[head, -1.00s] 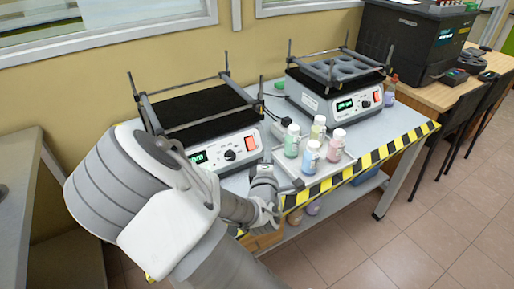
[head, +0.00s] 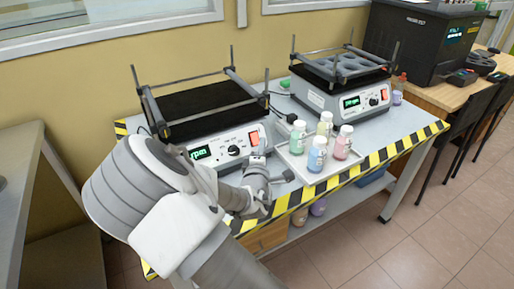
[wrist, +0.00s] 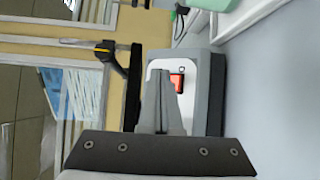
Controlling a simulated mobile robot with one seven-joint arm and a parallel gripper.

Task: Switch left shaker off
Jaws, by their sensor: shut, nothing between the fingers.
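The left shaker (head: 228,139) has a black platform with a rod frame, a lit green display, a dark knob and a red switch (head: 254,138) on its white front. My gripper (head: 259,152) is just in front of that front panel, at the switch end. In the wrist view, my gripper's fingers (wrist: 164,88) are together and empty, pointing at the panel. The red switch (wrist: 177,81) shows just right of the fingertips, partly behind them. I cannot tell whether the fingertips touch it.
The right shaker (head: 343,98) stands farther back with its display lit. A tray (head: 292,163) with several capped bottles, including a pink one (head: 343,143), lies right of my gripper. The table's front edge has yellow-black tape (head: 375,160).

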